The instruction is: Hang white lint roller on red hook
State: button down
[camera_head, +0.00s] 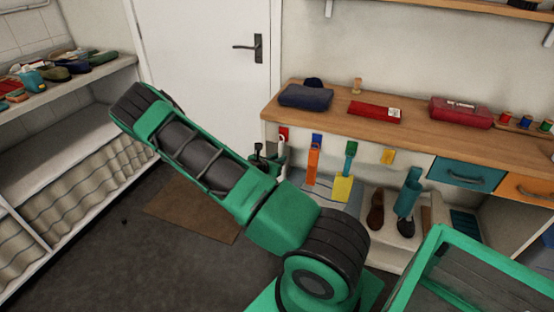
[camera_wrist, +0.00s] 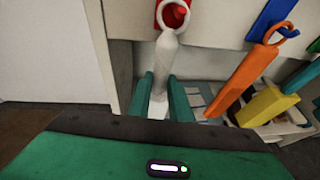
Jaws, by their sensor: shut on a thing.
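The white lint roller (camera_wrist: 166,55) is upright in the wrist view, with its ring at the top. The red hook (camera_wrist: 176,14) is on the pale board; its peg shows inside the ring. I cannot tell how far the peg goes through. My gripper (camera_wrist: 161,84) is shut on the lower part of the roller, a green finger on each side. In the head view, my gripper (camera_head: 270,154) is at the board's left end, with the roller (camera_head: 281,144) just below the red hook (camera_head: 284,133). The roller's lower end is partly hidden by my fingers.
To the right, an orange tool (camera_wrist: 242,80) hangs on a blue hook (camera_wrist: 272,20). A yellow-ended green tool (camera_head: 343,187) hangs beyond it. A yellow hook (camera_head: 388,157) looks empty. Shoes (camera_head: 376,210) stand below the wooden counter (camera_head: 420,133). The door (camera_head: 205,60) is behind, left.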

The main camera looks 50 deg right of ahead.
dwell(0.4)
jog(key=c, duration=1.5)
grip_release()
jog(key=shift+w, duration=0.1)
jog(key=shift+c, duration=0.2)
jog(key=shift+a, duration=0.1)
jog(key=v, duration=1)
jog(key=shift+a, duration=0.25)
